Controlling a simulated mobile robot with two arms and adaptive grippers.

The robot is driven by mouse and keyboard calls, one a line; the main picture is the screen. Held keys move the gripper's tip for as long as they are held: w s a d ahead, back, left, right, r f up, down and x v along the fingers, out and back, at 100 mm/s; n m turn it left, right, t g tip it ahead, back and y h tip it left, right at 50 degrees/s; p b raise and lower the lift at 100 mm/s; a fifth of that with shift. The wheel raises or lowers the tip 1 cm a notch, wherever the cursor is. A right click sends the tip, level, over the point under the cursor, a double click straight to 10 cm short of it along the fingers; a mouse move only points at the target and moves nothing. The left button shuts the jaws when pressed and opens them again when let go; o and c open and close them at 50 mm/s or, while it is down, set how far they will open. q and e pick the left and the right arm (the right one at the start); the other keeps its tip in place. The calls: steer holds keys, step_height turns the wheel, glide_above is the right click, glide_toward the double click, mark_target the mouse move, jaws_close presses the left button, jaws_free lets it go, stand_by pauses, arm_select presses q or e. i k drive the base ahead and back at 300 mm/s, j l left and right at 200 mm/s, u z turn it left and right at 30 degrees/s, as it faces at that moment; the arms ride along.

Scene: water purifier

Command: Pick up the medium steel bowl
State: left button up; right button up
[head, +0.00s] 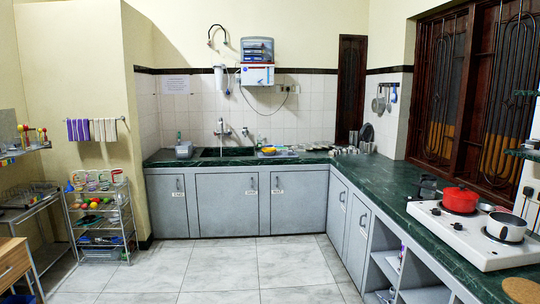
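I cannot single out the medium steel bowl for certain. A cluster of small shiny steel vessels (345,150) stands on the green counter near the far right corner, too small to tell apart. On the white stove at the right, a steel pan (507,228) with a dark handle sits at the front, and a red pot (460,199) sits behind it. Part of another steel item (486,207) shows beside the red pot. Neither of my grippers is clearly in view.
The L-shaped green counter (385,182) runs along the back and right. A sink (228,152) lies under the wall-mounted water purifier (257,62). A wire rack (99,220) with produce and a wooden cabinet (14,262) stand at left. The tiled floor (240,268) is clear.

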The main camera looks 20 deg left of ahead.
mark_target(267, 151)
steer(key=u, duration=1.35)
steer(key=i+l+z, duration=0.1)
steer(key=i+z, duration=0.4)
steer(key=i, duration=5.2)
steer(key=j, duration=0.1)
